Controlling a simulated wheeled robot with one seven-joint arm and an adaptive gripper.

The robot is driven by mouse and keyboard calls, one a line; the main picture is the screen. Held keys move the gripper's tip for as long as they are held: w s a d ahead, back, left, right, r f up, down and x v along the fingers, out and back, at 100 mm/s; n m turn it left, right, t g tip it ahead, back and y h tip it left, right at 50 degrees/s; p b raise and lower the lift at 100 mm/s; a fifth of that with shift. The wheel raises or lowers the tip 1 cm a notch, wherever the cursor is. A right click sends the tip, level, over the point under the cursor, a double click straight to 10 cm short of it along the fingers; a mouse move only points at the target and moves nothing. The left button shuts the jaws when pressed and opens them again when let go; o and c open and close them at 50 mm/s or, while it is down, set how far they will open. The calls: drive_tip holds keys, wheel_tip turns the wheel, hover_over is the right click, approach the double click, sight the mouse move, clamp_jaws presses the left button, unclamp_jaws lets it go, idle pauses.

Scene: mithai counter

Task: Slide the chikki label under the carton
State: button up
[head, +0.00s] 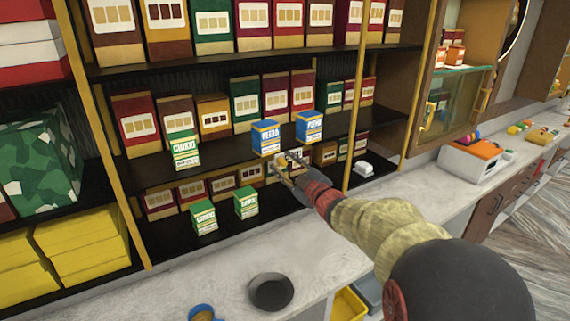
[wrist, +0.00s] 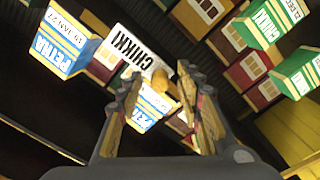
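The chikki label (wrist: 128,50), a white card with black lettering, shows in the wrist view just beyond my fingertips, with a small yellow knob (wrist: 161,80) at its edge. My gripper (wrist: 160,76) is open, its fingers on either side of the knob with gaps. In the head view my gripper (head: 283,168) is below the middle shelf's front edge; the label is too small to make out there. Green-and-white chikki cartons stand on the middle shelf (head: 184,150) and lower shelf (head: 204,217), (head: 246,203). Which carton the task means I cannot tell.
Two blue petha cartons (head: 266,138), (head: 309,126) stand at the middle shelf's front edge, close above my gripper. Rows of boxes fill the shelves behind. A dark bowl (head: 271,291) sits on the pale counter (head: 330,255). An orange-topped scale (head: 473,158) stands at the right.

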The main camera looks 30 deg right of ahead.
drive_tip(key=shift+w, duration=0.25)
drive_tip(key=shift+c, duration=0.7)
drive_tip(key=c, duration=0.7)
clamp_jaws()
